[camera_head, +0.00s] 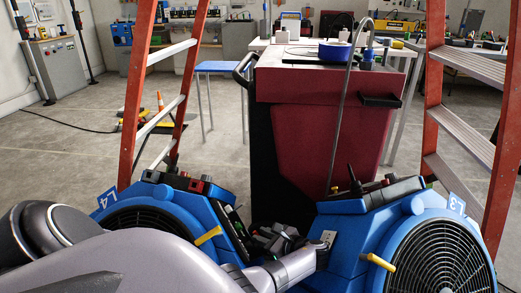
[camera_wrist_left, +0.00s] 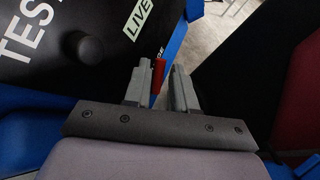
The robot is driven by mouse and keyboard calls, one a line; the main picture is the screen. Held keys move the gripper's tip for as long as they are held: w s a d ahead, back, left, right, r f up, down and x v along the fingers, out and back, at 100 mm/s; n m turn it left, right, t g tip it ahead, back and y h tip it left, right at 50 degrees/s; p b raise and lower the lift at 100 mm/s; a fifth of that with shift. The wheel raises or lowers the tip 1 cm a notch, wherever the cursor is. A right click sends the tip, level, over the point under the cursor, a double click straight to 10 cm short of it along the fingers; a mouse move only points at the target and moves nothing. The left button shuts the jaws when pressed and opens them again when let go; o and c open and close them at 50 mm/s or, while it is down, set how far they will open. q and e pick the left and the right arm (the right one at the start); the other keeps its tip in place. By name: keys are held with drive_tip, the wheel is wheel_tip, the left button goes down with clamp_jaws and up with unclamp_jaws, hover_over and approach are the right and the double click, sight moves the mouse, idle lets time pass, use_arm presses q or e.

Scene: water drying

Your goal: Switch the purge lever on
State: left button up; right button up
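The purge lever is the small red lever (camera_wrist_left: 158,75) in the left wrist view, beside a partly hidden label ending in "GE" on a dark panel (camera_wrist_left: 60,65). My left gripper (camera_wrist_left: 165,82) has its two grey fingers apart, with the red lever between them in the picture, close to the left finger. I cannot tell whether they touch. In the head view my left gripper (camera_head: 264,239) is low in the gap between the blue fan units L4 (camera_head: 165,205) and L3 (camera_head: 365,225), near L4's side panel. The lever cannot be made out there. My right gripper is not in view.
A red and black cart (camera_head: 330,125) stands just behind the gap, with a bent metal tube (camera_head: 338,125) rising in front. Orange ladders flank it on the left (camera_head: 140,90) and right (camera_head: 435,90). Yellow handles (camera_head: 208,236) jut from the units. Open floor lies behind left.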

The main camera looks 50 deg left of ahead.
use_arm(q)
drive_tip(key=shift+x, duration=0.8)
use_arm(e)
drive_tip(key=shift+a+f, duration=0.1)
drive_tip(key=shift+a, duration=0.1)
use_arm(q)
clamp_jaws()
drive_tip(key=shift+r+p, duration=0.25)
drive_tip(key=shift+p, duration=0.1)
drive_tip(key=shift+a+r+m+h+p, duration=0.2)
drive_tip(key=shift+m+h+p, duration=0.25)
drive_tip(key=shift+p, duration=0.6)
drive_tip(key=shift+w+a+f+m+t+h+p, duration=0.15)
drive_tip(key=shift+f+m+t+h+p, duration=0.15)
drive_tip(key=shift+p, duration=0.3)
drive_tip(key=shift+f+h, duration=0.1)
drive_tip(key=shift+h, duration=0.15)
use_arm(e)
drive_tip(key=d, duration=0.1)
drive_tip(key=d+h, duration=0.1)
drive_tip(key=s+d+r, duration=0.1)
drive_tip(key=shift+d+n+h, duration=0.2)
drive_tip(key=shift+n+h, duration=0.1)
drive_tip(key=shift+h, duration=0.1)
